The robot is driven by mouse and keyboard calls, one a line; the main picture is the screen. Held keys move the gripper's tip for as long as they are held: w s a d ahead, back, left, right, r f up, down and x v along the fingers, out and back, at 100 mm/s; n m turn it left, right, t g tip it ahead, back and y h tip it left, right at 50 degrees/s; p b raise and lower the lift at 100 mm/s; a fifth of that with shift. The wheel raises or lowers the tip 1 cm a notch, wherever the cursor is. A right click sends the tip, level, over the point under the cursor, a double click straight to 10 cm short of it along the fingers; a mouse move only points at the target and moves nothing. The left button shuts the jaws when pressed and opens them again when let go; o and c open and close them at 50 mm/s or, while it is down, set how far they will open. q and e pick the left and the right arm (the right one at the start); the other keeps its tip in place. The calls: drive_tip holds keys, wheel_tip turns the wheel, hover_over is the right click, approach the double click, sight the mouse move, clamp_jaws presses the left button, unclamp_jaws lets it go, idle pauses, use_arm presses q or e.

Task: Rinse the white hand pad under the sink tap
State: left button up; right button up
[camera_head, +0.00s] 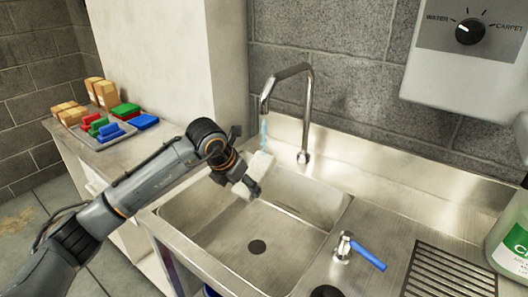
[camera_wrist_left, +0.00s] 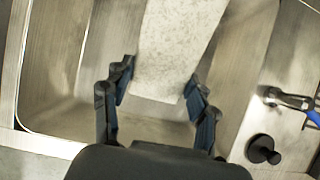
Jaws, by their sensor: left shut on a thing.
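The white hand pad (camera_head: 262,162) is a pale speckled block held over the sink basin (camera_head: 215,238). In the left wrist view the pad (camera_wrist_left: 178,45) lies between the fingers and extends beyond them. My left gripper (camera_head: 250,187) is shut on it; its fingers also show in the left wrist view (camera_wrist_left: 159,82). The curved metal tap (camera_head: 309,105) stands at the back of the sink. A thin light-blue stream of water (camera_head: 263,132) falls from its spout onto or just beside the pad's upper end. My right gripper is not in view.
A blue-handled lever (camera_head: 367,254) stands on the counter right of the basin, near a slotted drain grate (camera_head: 447,275). A bottle (camera_head: 510,240) is at the right edge. A tray (camera_head: 113,137) of coloured pads sits on the left counter. A dial box (camera_head: 469,35) hangs above.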

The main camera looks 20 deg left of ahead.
use_arm(q)
drive_tip(key=s+a+b, duration=0.2)
drive_tip(key=s+a, duration=0.1)
drive_tip(key=s, duration=0.7)
drive_tip(key=shift+s+a+b, duration=0.4)
drive_tip(key=s+d+f+m+g+y+p, duration=0.1)
drive_tip(key=s+m+g, duration=0.4)
drive_tip(key=m, duration=1.1)
drive_tip(key=s+d+f+m+g+y+p, duration=0.1)
drive_tip(key=s+d+m+g, duration=0.5)
drive_tip(key=m, duration=1)
drive_tip(key=s+f+p, duration=0.1)
drive_tip(key=s, duration=0.2)
drive_tip(key=shift+p, duration=0.35)
